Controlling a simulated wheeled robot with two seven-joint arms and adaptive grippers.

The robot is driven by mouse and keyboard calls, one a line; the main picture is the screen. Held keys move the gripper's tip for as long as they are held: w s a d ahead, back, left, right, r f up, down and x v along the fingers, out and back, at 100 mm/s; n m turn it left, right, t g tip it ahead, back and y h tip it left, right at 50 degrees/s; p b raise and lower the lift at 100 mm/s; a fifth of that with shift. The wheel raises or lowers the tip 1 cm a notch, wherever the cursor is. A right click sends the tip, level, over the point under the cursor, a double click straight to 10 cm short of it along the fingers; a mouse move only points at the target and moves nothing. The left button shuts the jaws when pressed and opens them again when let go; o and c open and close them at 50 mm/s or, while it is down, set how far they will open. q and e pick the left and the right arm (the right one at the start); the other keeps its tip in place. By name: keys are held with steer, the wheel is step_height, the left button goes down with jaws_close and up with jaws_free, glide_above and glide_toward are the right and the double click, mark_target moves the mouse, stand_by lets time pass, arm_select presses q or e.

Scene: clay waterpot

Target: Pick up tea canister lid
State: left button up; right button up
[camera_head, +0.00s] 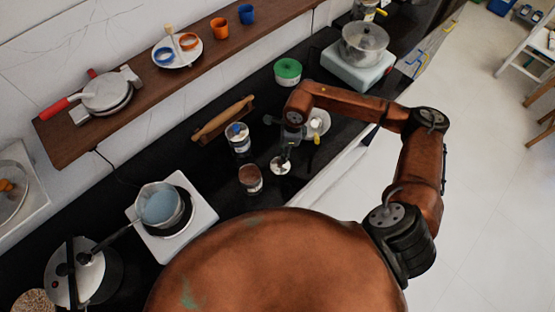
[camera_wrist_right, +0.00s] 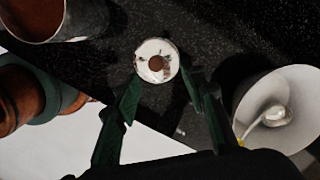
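The tea canister lid (camera_wrist_right: 148,50), a small round white disc with a brown knob (camera_wrist_right: 156,63), lies flat on the dark counter. It also shows in the head view (camera_head: 279,168). My right gripper (camera_wrist_right: 166,78) is open above the counter, its two dark green fingers apart. In the wrist view the fingertips lie to either side of the lid's near edge; I cannot tell if they touch it. An open canister with brown contents (camera_head: 250,180) stands left of the lid, and an open container (camera_wrist_right: 30,22) shows at the wrist view's upper left. My left gripper is not in view.
A white bowl with a spoon (camera_wrist_right: 250,98) stands right of the gripper. A jar with a blue top (camera_head: 239,140), a rolling pin (camera_head: 224,118) and a green-lidded tub (camera_head: 288,69) stand farther back. A pot on a white hotplate (camera_head: 160,205) stands at left.

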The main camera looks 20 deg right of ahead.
mark_target(278, 169)
steer(key=shift+s+a+f, duration=0.15)
steer(key=shift+s+f, duration=0.05)
steer(key=shift+f, duration=0.85)
steer(key=shift+a+f+p, duration=0.15)
steer(key=shift+f+p, duration=0.05)
steer(key=shift+f, duration=0.45)
steer(key=shift+a+f+p, duration=0.15)
steer(key=shift+f, duration=0.45)
steer(key=shift+w+a+f, duration=0.1)
steer(key=shift+f, duration=0.6)
steer(key=c, duration=0.6)
steer(key=shift+c, duration=1)
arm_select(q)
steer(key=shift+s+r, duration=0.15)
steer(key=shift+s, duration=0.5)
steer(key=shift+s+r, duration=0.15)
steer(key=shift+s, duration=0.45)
arm_select(e)
jaws_close()
